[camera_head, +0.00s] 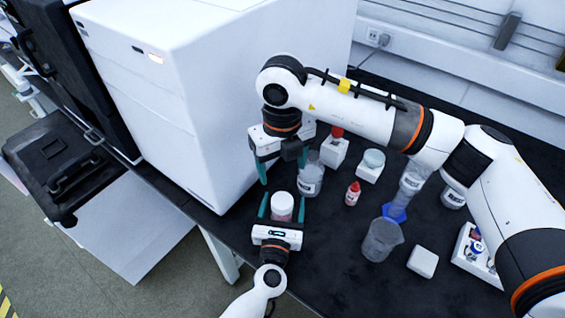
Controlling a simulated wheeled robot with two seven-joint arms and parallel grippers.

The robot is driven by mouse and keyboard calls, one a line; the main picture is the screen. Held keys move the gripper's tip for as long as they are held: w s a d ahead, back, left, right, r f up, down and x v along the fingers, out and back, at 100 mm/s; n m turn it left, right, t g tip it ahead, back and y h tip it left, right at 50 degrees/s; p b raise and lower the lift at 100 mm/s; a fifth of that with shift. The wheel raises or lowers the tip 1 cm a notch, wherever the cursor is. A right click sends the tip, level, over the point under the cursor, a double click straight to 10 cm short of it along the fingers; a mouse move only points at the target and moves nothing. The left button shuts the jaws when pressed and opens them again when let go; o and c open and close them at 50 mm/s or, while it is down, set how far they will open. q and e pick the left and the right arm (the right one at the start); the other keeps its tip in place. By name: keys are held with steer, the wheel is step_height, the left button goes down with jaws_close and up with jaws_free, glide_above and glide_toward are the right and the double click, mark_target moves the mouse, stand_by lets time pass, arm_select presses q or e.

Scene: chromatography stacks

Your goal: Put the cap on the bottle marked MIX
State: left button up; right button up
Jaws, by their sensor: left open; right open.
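A clear bottle (310,182) with a white label stands just right of my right gripper; its label is too small to read. Another labelled bottle (452,198) is partly hidden behind my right arm. I cannot tell which is marked MIX. A red cap-like piece (337,131) sits on a white block (334,153) at the back. My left gripper (281,207) is open, with its fingers on either side of a small jar with a pale top (282,203). My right gripper (284,168) is open and empty, pointing down above and behind that jar.
A red dropper bottle (353,194), a beaker (381,240), a cylinder with a blue base (395,213) and a white block (422,261) stand on the black bench. A vial rack (466,257) is at right. A large white instrument (200,90) borders the left.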

arm_select(q)
steer(key=s, duration=0.3)
steer(key=s+a+b, duration=0.1)
steer(key=s, duration=0.3)
steer(key=s+b, duration=0.1)
steer(key=s, duration=0.3)
steer(key=shift+a+f, duration=0.1)
steer(key=shift+a, duration=0.25)
steer(key=shift+s, duration=0.45)
steer(key=shift+a, duration=0.1)
